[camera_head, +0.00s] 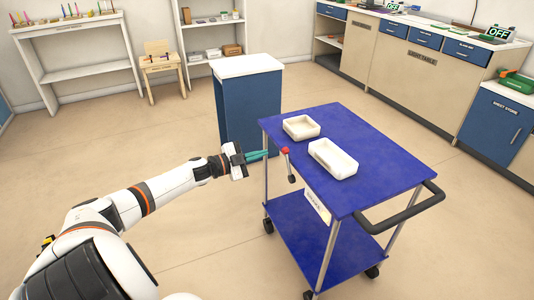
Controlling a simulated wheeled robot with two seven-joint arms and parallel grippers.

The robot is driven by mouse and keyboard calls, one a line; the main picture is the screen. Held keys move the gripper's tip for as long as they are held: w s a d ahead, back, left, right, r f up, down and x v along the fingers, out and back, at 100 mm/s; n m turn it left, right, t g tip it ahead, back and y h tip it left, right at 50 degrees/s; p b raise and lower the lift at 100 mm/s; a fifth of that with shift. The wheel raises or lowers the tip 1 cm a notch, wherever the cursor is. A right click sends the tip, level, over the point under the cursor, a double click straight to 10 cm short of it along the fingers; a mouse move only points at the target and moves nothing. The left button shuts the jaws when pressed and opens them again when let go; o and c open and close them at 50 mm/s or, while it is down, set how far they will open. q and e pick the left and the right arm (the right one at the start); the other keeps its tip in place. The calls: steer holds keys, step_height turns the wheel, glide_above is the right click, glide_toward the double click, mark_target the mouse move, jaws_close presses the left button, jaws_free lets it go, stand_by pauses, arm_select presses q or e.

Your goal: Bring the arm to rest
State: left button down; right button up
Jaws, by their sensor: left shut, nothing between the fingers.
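My left arm (160,190) reaches in from the lower left, stretched toward the middle of the camera_head view. My left gripper (262,154) is at its end, with teal fingers shut and nothing between them. The fingertips point right, close to the left edge of the blue cart (390,170); whether they touch it cannot be told. My right gripper is not in view.
On the cart stand two whitish trays, a smaller one (301,127) and a larger one (333,159). A red-knobbed lever (287,160) shows at its left edge. A blue cabinet (249,110) stands behind. Open floor (200,245) lies left of the cart.

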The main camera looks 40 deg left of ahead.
arm_select(q)
steer(key=shift+s+r, duration=0.1)
steer(key=shift+s, duration=0.05)
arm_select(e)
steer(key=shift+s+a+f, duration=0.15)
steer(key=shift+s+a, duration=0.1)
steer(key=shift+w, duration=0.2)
